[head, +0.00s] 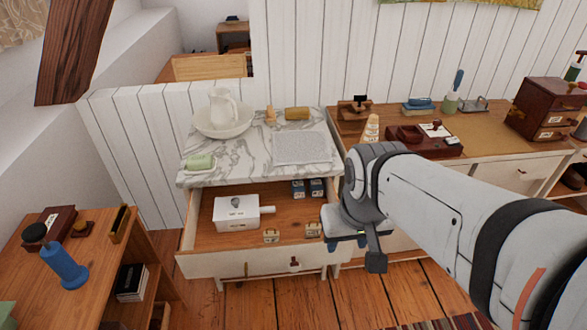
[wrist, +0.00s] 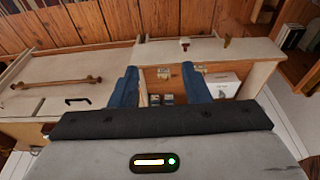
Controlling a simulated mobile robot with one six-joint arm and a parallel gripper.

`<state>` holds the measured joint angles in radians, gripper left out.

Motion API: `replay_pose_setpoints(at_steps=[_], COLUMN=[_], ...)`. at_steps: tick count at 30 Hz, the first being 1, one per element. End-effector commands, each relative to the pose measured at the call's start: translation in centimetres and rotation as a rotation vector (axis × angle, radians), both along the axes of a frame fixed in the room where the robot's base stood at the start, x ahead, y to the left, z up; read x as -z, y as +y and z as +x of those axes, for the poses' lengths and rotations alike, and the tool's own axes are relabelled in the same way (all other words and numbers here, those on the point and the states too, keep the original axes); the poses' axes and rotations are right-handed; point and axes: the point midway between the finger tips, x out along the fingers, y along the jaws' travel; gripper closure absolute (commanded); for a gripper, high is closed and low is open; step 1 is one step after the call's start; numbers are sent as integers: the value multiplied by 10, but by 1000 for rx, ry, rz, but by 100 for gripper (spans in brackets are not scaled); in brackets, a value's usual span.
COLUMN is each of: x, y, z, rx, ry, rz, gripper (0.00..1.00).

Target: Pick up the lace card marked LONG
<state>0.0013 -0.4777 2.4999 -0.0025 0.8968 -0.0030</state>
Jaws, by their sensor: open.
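An open drawer (head: 200,262) holds several small card-like pieces; I cannot read a LONG mark on any. Two cream ones, the left (head: 271,236) and the right (head: 312,230), stand near its front. Two dark blue ones, the left (head: 298,188) and the right (head: 316,187), are at the back right. In the wrist view the cream pieces (wrist: 163,73) and dark blue pieces (wrist: 167,99) show beyond or between my fingers. My gripper (head: 345,240) is at the drawer's right side; its blue fingers are apart and empty in the wrist view (wrist: 159,72).
A white box (head: 238,213) lies in the drawer's left part. Above is a marble top (head: 230,165) with a basin and jug (head: 223,112), a green soap-like block (head: 200,162) and a grey ribbed tray (head: 302,147). A side table (head: 105,245) stands at left.

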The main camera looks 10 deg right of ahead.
Motion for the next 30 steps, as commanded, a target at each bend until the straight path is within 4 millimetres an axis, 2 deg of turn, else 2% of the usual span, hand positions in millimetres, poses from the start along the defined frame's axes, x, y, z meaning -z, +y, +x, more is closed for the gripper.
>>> replay_pose_setpoints(at_steps=[2,5,8,10,15,18,21,24,30], x=[7,25,54,80,148,186,217,238,258], y=[0,-2,-2,-2,-1,1,2,3,4], z=[7,28,64,94,166,201,226,243,258], rx=[2,14,23,28,40,45,47,51,51], ry=[-1,-11,-30,-48,-95,-121,-143,-157,-170], rz=[-1,-3,-7,-10,-10,-9,-6,-3,-1], gripper=[51,42,34,29,29,29,29,29,29])
